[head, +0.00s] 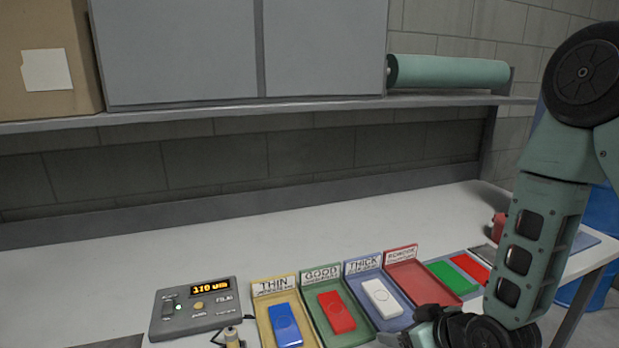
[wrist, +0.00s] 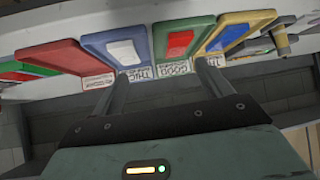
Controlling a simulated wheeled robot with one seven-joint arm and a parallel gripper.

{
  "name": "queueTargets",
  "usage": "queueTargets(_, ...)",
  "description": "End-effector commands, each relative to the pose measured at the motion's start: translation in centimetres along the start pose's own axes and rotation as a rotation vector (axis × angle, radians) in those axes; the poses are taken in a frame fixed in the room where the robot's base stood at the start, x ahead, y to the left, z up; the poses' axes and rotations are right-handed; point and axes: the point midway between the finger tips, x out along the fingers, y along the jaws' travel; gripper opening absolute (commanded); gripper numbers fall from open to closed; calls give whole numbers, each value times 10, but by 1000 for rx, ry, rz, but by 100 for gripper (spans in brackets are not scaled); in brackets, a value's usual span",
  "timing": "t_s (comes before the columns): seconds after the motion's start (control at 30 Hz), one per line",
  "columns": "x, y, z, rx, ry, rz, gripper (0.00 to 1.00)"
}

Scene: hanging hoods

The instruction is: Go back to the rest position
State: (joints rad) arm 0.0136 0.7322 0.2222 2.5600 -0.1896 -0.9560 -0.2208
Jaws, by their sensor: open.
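My gripper (wrist: 160,72) is open, with nothing between its two fingers in the wrist view. In the head view my arm comes down at the right, and its wrist end hangs by the front of the trays, cut off by the bottom edge. The yellow THIN tray (head: 263,330) holds a blue piece (head: 285,325). The green GOOD tray (head: 318,322) holds a red piece (head: 336,312). The blue THICK tray (head: 361,292) holds a white piece (head: 380,297). The red tray (head: 420,282) is empty where visible. The fingertips are out of clear sight in the head view.
A grey gauge box (head: 197,308) with a lit display stands left of the trays. Green (head: 452,277) and red (head: 471,268) flat pieces lie right of the trays. A shelf (head: 250,115) with a cardboard box (head: 50,60) and green roll (head: 450,72) spans above. The table behind the trays is clear.

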Motion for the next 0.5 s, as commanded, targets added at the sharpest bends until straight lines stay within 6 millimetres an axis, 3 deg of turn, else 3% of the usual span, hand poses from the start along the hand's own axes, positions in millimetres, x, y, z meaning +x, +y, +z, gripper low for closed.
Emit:
queueTargets(0.03, -7, -13, -10, -21, -45, -19, 78)
queueTargets(0.27, -57, -71, -22, -72, -314, -83, 78)
queueTargets(0.5, -143, -126, -18, -118, -587, -114, 78)
